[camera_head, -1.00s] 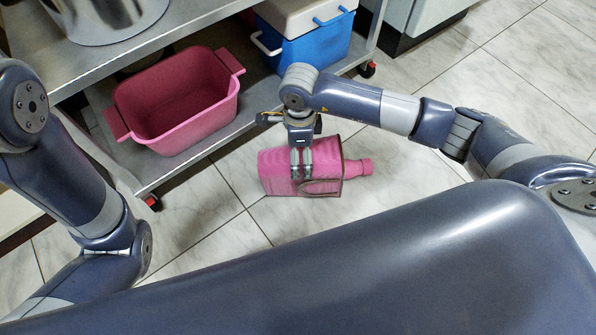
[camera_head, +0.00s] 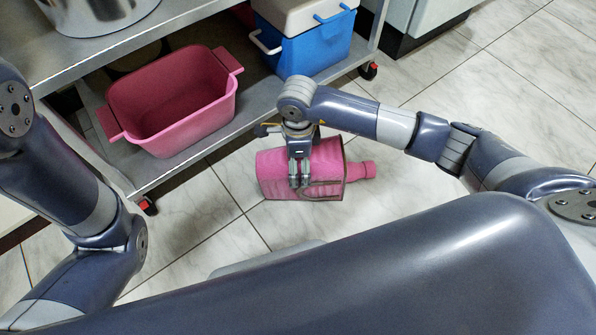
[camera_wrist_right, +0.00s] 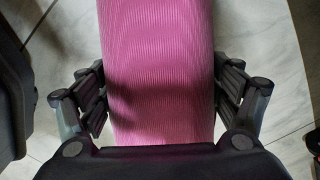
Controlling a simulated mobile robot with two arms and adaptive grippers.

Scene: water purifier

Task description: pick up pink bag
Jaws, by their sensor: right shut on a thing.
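The pink bag (camera_head: 273,176) is a ribbed pink body with dark brown trim and a thin dark handle, lying on its side or held just over the floor; I cannot tell which. A pink bottle-like neck (camera_head: 362,170) shows past its right end. My right gripper (camera_head: 299,180) comes down over the bag from above. In the right wrist view, the fingers (camera_wrist_right: 163,95) press against both sides of the pink ribbed body (camera_wrist_right: 158,60), shut on it. My left arm shows at the left of the head view, but its gripper is out of view.
A metal shelf cart (camera_head: 205,150) stands at the upper left. Its lower shelf holds a pink tub (camera_head: 185,130) and a blue cooler (camera_head: 305,50); a steel pot (camera_head: 95,12) stands on top. The tiled floor right of the bag is clear.

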